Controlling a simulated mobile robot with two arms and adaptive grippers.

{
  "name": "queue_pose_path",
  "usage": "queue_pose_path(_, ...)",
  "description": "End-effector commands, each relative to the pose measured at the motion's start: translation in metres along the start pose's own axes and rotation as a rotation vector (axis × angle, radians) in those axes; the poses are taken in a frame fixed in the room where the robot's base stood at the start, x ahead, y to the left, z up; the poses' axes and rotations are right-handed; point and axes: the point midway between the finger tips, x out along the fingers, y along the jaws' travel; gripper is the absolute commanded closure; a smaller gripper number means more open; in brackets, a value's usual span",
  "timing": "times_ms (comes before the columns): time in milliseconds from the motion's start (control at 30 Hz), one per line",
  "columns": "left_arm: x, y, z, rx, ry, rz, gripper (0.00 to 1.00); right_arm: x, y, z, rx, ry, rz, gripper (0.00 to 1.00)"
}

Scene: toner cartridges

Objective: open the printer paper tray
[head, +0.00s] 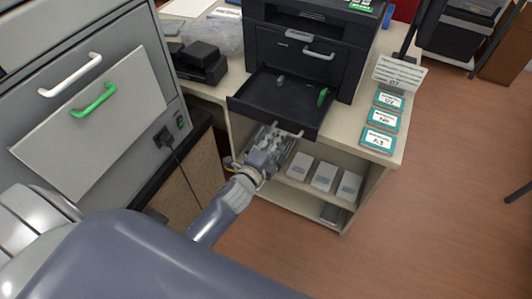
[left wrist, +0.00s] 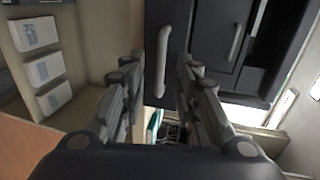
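The black printer (head: 262,48) stands on a beige cabinet. Its paper tray (head: 262,92) sticks out well beyond the body, open at the top, with a green lever (head: 322,97) and a small grey knob inside. My left gripper (head: 284,137) is just in front of the tray's front face. In the left wrist view its fingers (left wrist: 160,62) are spread apart, with the grey tray handle (left wrist: 162,68) showing in the gap between them. I cannot tell whether either finger touches the handle. My right gripper is not in view.
White boxes (head: 322,177) sit on the cabinet shelf below. Teal-labelled packs (head: 384,120) lie on the cabinet top at right. A grey machine (head: 130,75) with white and green handles stands at left. The brown floor at right is mostly clear.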

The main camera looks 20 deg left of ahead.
Motion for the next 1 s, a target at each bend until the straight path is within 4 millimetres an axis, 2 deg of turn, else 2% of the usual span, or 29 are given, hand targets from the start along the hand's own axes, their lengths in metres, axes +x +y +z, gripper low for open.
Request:
queue_pose_path(33,-0.013,0.001,0.000,0.000,0.000,0.002,0.71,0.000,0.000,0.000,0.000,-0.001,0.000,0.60)
queue_pose_path(200,-0.045,0.001,0.000,-0.001,0.000,0.002,0.71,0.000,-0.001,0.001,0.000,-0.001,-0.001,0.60)
queue_pose_path(400,-0.070,0.001,0.000,-0.001,-0.001,0.002,0.71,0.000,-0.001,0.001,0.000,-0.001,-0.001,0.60)
queue_pose_path(567,-0.077,0.000,0.000,-0.001,-0.001,0.001,0.71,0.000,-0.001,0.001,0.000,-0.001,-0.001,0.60)
queue_pose_path(1000,-0.077,0.000,0.000,-0.001,-0.001,0.000,0.71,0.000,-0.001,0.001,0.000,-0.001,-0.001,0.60)
